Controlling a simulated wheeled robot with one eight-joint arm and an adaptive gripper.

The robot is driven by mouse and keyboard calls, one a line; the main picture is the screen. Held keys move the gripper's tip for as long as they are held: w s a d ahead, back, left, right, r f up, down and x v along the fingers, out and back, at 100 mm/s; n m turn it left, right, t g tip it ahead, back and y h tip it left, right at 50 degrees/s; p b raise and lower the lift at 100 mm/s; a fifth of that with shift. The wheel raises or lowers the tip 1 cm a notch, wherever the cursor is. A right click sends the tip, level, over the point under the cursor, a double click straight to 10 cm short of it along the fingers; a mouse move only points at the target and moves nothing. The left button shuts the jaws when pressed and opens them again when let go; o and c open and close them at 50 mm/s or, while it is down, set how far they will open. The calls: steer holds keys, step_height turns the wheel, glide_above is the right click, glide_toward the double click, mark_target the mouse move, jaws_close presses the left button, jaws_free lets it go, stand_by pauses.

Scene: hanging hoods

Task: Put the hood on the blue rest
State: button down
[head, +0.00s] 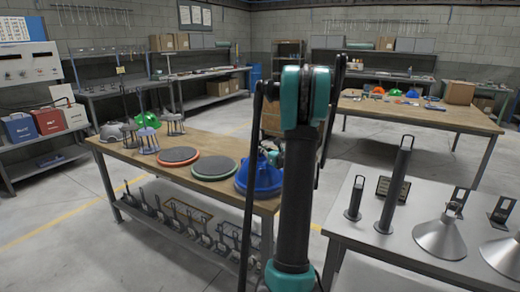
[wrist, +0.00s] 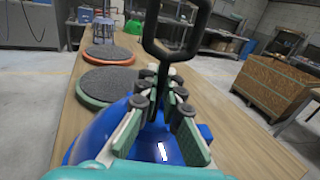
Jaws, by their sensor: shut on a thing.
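The blue domed hood (head: 257,178) is at the near right end of the wooden table, right of the green-rimmed rest. In the wrist view the hood (wrist: 160,148) is beneath my gripper (wrist: 165,92), which is shut on its dark upright handle. The handle's loop (wrist: 183,50) sticks up beyond the fingers. In the head view my gripper (head: 272,155) is beside the hood's top, partly hidden by my arm. The blue rest cannot be told apart from the blue hood in either view. Whether the hood touches a surface is unclear.
A green-rimmed round rest (head: 214,167) and an orange-rimmed one (head: 178,156) lie bare on the wooden table (head: 215,192). Wire stands and a green hood (head: 147,120) are at its far end. A grey table (head: 400,235) with metal hoods is at right.

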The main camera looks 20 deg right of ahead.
steer(key=c, duration=1.7)
jaws_free()
steer(key=shift+f, duration=0.1)
